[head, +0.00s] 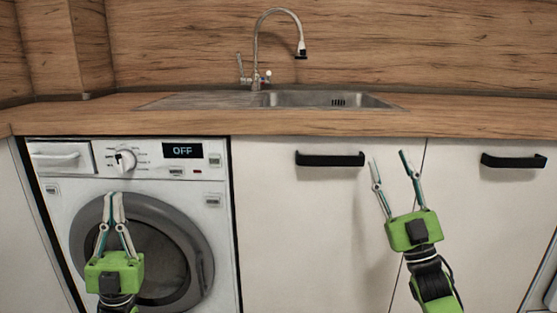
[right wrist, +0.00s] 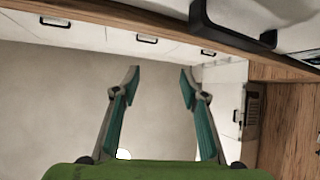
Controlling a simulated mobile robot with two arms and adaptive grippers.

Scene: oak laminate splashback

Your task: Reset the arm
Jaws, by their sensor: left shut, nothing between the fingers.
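My left gripper (head: 114,196) is green with pale fingers. It is shut and empty in front of the washing machine's round door in the head view. My right gripper (head: 388,158) is raised in front of the white cabinet doors, near the gap between them. Its fingers are spread apart with nothing between them. The right wrist view also shows the open fingers (right wrist: 158,80) with bare floor behind them.
The washing machine (head: 187,182) shows OFF. Black handles (head: 330,159) (head: 513,161) stick out from the cabinet doors. A wooden worktop (head: 440,124) with a sink (head: 325,99) and tap (head: 256,45) runs above. Floor (right wrist: 60,110) shows in the right wrist view.

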